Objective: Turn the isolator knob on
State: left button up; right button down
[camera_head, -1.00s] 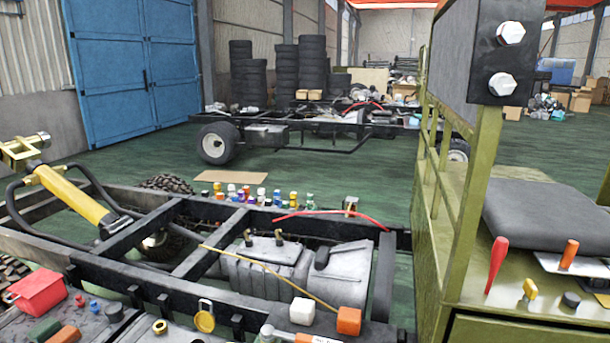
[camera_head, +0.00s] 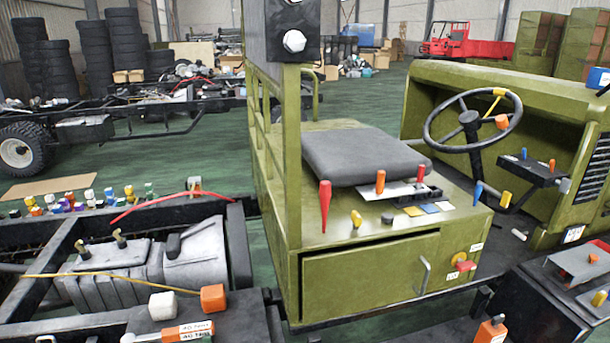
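A small red knob (camera_head: 464,265) on a yellow round base sits on the front face of the green seat box (camera_head: 370,275), at the lower right of the head view. It may be the isolator knob, but its labels are too small to read. One small white label (camera_head: 453,275) is beside it at lower left, another (camera_head: 476,247) above it. The knob's exact turn position cannot be told. Neither of my grippers shows in the view.
A grey handle (camera_head: 424,277) sticks out from the box face left of the knob. Several coloured levers, such as a red one (camera_head: 325,205), stand on the box top. A steering wheel (camera_head: 473,117) is behind at right. A dark battery-like block (camera_head: 550,300) stands at lower right.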

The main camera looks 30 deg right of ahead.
aim_at(463, 266)
jog(key=z, duration=0.8)
jog(key=k+j+z, duration=0.1)
jog(key=z, duration=1.15)
jog(key=i+l, duration=0.1)
jog(key=l, duration=0.3)
jog(key=i+l+u, duration=0.1)
jog(key=l, duration=0.3)
jog(key=l+u, duration=0.1)
jog(key=l, duration=0.3)
jog(key=i, duration=0.05)
